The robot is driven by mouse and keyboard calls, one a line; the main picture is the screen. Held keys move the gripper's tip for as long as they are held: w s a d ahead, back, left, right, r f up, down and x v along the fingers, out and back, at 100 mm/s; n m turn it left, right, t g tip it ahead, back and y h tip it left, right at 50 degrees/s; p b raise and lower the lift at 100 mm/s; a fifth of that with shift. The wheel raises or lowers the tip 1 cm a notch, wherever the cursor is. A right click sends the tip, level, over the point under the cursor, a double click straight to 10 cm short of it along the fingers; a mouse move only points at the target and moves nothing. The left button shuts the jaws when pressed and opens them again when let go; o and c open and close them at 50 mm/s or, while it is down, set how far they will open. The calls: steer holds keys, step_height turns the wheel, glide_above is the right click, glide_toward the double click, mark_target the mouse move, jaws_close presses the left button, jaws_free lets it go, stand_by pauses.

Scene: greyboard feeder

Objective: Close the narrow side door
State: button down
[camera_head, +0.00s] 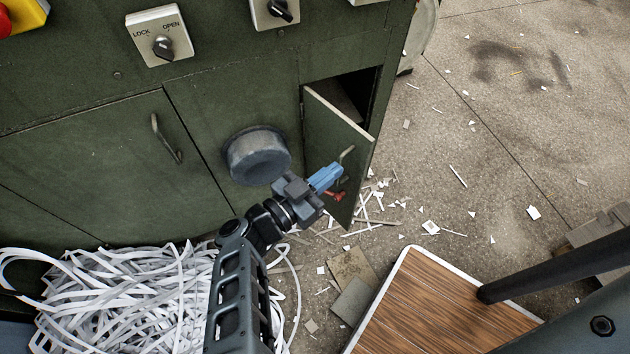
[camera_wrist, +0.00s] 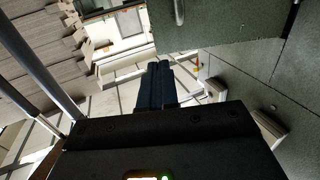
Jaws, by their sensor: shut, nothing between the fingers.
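The narrow side door (camera_head: 335,145) is a green panel hinged at its left edge, standing partly open at the right end of the green cabinet. A dark opening (camera_head: 352,95) shows behind its top. It has a metal handle (camera_head: 346,155) on its outer face. My gripper (camera_head: 334,173) is shut and empty, in front of the door's face just below the handle. I cannot tell whether it touches the door. In the wrist view my gripper (camera_wrist: 158,82) has its fingers together, with a green panel and a metal handle (camera_wrist: 179,12) above them.
A wide closed door (camera_head: 90,160) with a handle and a round grey knob (camera_head: 257,155) are to the left. A LOCK/OPEN switch (camera_head: 160,38) sits above. Shredded paper strips (camera_head: 130,295) heap below. A wood-topped table (camera_head: 440,300) stands front right. Scraps litter the floor.

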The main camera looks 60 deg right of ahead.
mark_target(370, 146)
steer(key=x, duration=0.7)
steer(key=shift+d, duration=0.3)
steer(key=shift+s+d+r+n+t+p, duration=0.1)
steer(key=shift+s+d+n+t+p, duration=0.15)
steer(key=shift+d+t+p, duration=0.2)
steer(key=d+n+t+p, duration=0.1)
steer(key=d+t+p, duration=0.1)
steer(key=d, duration=0.1)
steer(key=s+d+n+t+p, duration=0.1)
steer(key=t, duration=0.1)
steer(key=shift+d+r+n+h, duration=0.25)
steer(key=shift+d+n+h, duration=0.05)
steer(key=shift+n, duration=0.05)
steer(key=shift+w+d+f+n+t+y+p, duration=0.15)
steer(key=shift+w+d+n+t+y, duration=0.35)
steer(key=shift+w+d+n+t, duration=1.5)
steer(key=shift+s+d+f+n+t+y+p, duration=0.15)
steer(key=shift+d+t+y, duration=0.7)
steer(key=shift+d, duration=2.45)
steer(key=shift+w+d+f+n+t+y+p, duration=0.15)
steer(key=shift+w+d+n+t, duration=0.8)
steer(key=shift+d+t, duration=1.35)
steer(key=shift+s+d+r+g, duration=0.1)
steer(key=shift+d+g, duration=0.25)
steer(key=shift+g, duration=0.05)
